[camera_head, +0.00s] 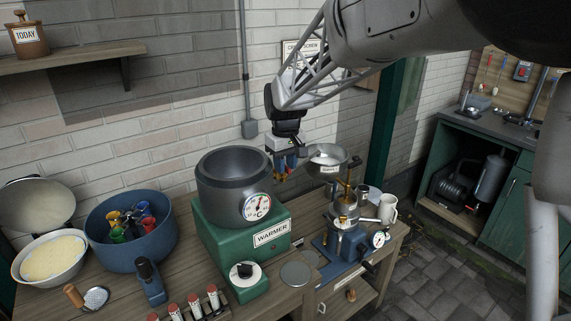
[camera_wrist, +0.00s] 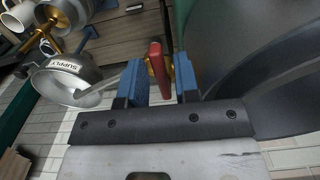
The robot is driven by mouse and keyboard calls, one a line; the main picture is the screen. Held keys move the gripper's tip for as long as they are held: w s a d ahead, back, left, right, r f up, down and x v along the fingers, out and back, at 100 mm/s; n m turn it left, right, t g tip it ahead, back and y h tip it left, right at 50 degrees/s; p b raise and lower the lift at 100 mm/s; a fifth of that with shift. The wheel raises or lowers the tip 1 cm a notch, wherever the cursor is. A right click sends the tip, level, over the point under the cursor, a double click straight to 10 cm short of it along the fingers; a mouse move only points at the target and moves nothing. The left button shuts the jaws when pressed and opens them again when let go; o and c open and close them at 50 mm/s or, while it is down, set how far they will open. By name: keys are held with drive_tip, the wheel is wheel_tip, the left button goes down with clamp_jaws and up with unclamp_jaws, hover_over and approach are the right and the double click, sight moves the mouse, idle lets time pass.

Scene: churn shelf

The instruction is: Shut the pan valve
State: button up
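The supply pan (camera_head: 328,151) is a grey metal bowl on a stand, and it also shows in the wrist view (camera_wrist: 60,88) with its SUPPLY label. The pan valve has a red lever (camera_wrist: 157,62) and a brass body (camera_wrist: 150,68). In the head view the red lever (camera_head: 291,161) is small and partly hidden. My gripper (camera_wrist: 160,72) has its blue fingers on either side of the red lever. A gap shows between the lever and the right finger. The left finger looks close to the lever; I cannot tell whether it touches.
The grey pot (camera_head: 234,185) with a dial stands on the green warmer (camera_head: 215,232), close beside my gripper. The brass and blue separator (camera_head: 345,235) stands to the right, near a white mug (camera_head: 387,209). A blue tub (camera_head: 150,250) is on the left.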

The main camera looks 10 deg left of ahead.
sight(286, 166)
drive_tip(key=shift+o, duration=0.6)
drive_tip(key=shift+r, duration=3.85)
drive_tip(key=shift+d, duration=0.1)
